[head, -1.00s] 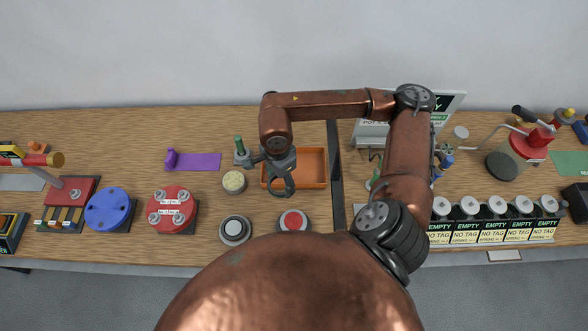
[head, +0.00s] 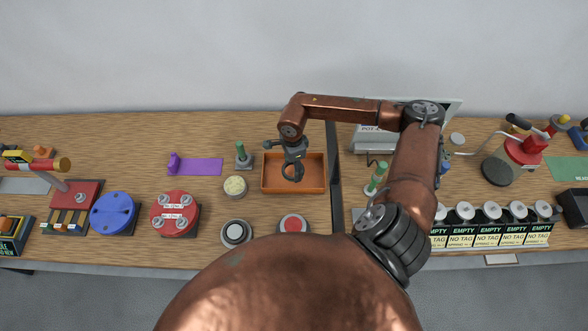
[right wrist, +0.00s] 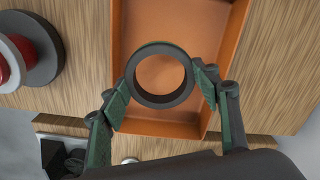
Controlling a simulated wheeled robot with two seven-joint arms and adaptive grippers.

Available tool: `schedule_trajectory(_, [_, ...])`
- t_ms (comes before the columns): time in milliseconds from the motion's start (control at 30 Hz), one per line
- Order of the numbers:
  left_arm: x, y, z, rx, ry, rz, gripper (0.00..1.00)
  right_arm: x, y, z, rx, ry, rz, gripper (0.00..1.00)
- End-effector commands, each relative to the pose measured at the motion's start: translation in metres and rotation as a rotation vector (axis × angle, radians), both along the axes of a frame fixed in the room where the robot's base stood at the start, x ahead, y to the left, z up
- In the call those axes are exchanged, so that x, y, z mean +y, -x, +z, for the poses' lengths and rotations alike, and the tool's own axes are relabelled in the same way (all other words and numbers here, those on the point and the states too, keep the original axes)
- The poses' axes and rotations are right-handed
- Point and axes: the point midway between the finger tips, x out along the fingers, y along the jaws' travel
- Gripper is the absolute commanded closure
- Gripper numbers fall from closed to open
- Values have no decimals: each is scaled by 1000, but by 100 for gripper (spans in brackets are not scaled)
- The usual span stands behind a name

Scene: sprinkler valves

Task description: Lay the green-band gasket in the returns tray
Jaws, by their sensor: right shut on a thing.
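My right gripper (head: 292,172) is over the orange tray (head: 268,184) in the head view. In the right wrist view its two green-padded fingers (right wrist: 160,88) are shut on a dark ring with a thin green band along its upper edge, the gasket (right wrist: 134,82). The gasket is held above the tray, whose orange floor shows through and around it. It looks clear of the tray floor. The tray also fills the middle of the right wrist view (right wrist: 205,40). My left gripper is not in view.
Left of the tray stand a green-topped post (head: 241,156) and a round tan-topped dish (head: 235,187). Red (head: 293,225) and white (head: 236,233) round buttons sit nearer me. A dark strip (head: 335,180) runs just right of the tray. A green-handled item (head: 376,178) stands beyond it.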

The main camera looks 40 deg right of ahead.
Motion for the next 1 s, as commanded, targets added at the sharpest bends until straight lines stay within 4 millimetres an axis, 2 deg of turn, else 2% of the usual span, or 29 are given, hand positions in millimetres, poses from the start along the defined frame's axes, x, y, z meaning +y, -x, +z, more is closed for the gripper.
schedule_trajectory(267, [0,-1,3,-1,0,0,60,-10,-8,-16,1,-1,-1,67])
schedule_trajectory(500, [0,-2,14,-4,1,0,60,-10,-9,-45,1,-1,0,67])
schedule_trajectory(867, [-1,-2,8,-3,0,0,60,-11,-9,-51,0,0,1,67])
schedule_trajectory(900, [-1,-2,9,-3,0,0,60,-11,-9,-51,0,0,1,41])
schedule_trajectory(1000, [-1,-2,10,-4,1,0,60,-11,-9,-50,0,0,1,34])
